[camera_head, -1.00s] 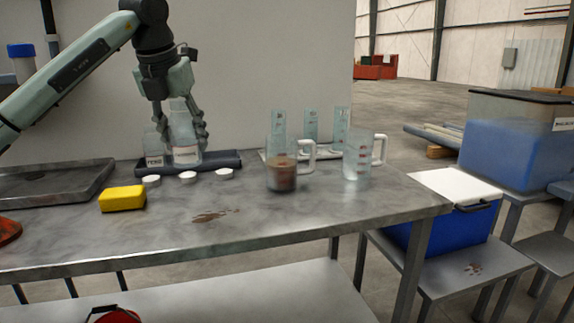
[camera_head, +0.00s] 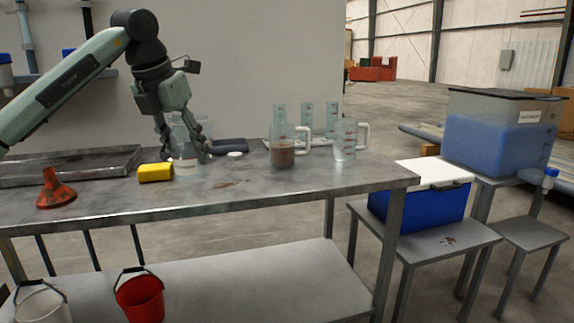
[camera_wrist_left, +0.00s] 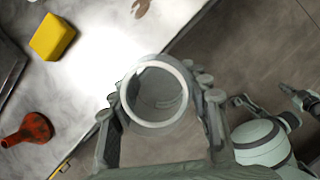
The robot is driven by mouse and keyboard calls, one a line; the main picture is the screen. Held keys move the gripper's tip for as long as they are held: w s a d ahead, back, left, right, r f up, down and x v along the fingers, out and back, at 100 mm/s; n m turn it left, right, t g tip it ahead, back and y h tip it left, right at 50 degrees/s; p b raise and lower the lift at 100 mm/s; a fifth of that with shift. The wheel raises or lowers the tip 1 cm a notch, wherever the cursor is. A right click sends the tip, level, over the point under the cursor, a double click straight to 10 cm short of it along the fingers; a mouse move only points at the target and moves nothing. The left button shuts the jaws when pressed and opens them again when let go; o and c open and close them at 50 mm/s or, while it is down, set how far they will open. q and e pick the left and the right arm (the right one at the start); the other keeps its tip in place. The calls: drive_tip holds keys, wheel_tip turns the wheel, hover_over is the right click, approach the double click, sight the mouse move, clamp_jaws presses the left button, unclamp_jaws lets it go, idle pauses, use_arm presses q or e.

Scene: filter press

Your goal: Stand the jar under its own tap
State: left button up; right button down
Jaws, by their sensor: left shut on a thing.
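My left gripper (camera_head: 188,150) is shut on a clear, pale jar (camera_head: 185,165). In the left wrist view the jar's round open mouth (camera_wrist_left: 158,92) shows between the two fingers, with no lid on it. In the head view the jar is upright in front of the dark rack (camera_head: 230,146), and I cannot tell if its base touches the bench. At the far right, a tap with a blue handle (camera_head: 549,178) sticks out at the lower front of a tank of blue liquid (camera_head: 490,140).
The steel bench (camera_head: 300,185) holds a yellow sponge (camera_head: 155,173), an orange funnel (camera_head: 55,190), a white lid (camera_head: 235,155), a jug of brown liquid (camera_head: 282,153) and a clear jug (camera_head: 344,140). A blue cooler (camera_head: 410,207) and an empty low stand (camera_head: 530,232) are right.

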sight(190, 169)
use_arm(q)
drive_tip(key=f+m, duration=0.1)
drive_tip(key=f+m+h, duration=0.1)
drive_tip(key=f+m+g, duration=0.1)
drive_tip(key=f, duration=0.1)
drive_tip(key=shift+s+d+m, duration=0.15)
drive_tip(key=shift+s+m, duration=0.1)
drive_tip(key=shift+m, duration=0.05)
drive_tip(key=s+f+m+g+y, duration=0.1)
drive_tip(key=s+f+m+g, duration=0.3)
drive_tip(key=s+f+m, duration=0.4)
drive_tip(key=s+f+m+g+y+p, duration=0.1)
drive_tip(key=s+f+m+g, duration=0.3)
drive_tip(key=s+f+m, duration=0.5)
wheel_tip(190, 169, down, 4)
drive_tip(key=m, duration=1.1)
drive_tip(key=shift+d+r+m, duration=0.25)
drive_tip(key=shift+d+m, duration=0.05)
drive_tip(key=shift+d, duration=0.1)
use_arm(e)
drive_tip(key=f, duration=0.1)
drive_tip(key=w+f, duration=0.1)
drive_tip(key=shift+w+a+f, duration=0.1)
drive_tip(key=shift+a+f, duration=0.05)
drive_tip(key=shift+f, duration=0.25)
drive_tip(key=shift+s, duration=0.25)
